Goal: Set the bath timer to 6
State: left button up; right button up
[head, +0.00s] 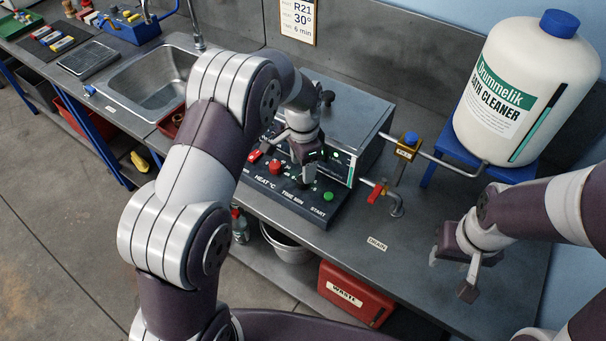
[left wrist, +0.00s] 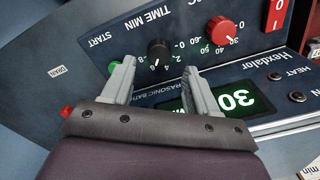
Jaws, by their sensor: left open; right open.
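The ultrasonic bath (head: 352,115) stands on the bench with a dark sloping control panel (head: 262,185). The black TIME MIN knob (left wrist: 158,50) sits between the green START button (left wrist: 113,67) and the red heat knob (left wrist: 221,30) in the left wrist view. Its white mark points toward the picture's bottom, near small numerals that I cannot read surely. My left gripper (left wrist: 160,88) is open, its fingers directed toward the black knob and apart from it. In the head view my left gripper (head: 304,157) hovers over the panel, mostly hiding that knob. My right gripper (head: 458,270) is open and empty.
A wall card (head: 298,18) reads R21, 30°, 6 min. The lit display (left wrist: 238,98) shows 30. A red-handled drain tap (head: 377,193) and the Drummelik bath cleaner drum (head: 520,95) are to the right. A sink (head: 160,85) is left; bench near the DRAIN label is clear.

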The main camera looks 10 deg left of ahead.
pick_arm(q)
notch_tip(320, 180, up, 8)
jog(key=p, duration=0.1)
jog(key=shift+r, duration=0.2)
jog(key=shift+d, duration=0.1)
jog(key=s+a+n, duration=0.2)
jog(key=s+n, duration=0.3)
jog(key=s, duration=0.5)
jog(key=s+a+f+n+t, duration=0.1)
jog(key=s+n, duration=0.4)
jog(key=s, duration=0.5)
jog(key=shift+a, duration=0.85)
jog(key=shift+w+f, duration=0.1)
jog(key=shift+f, duration=0.05)
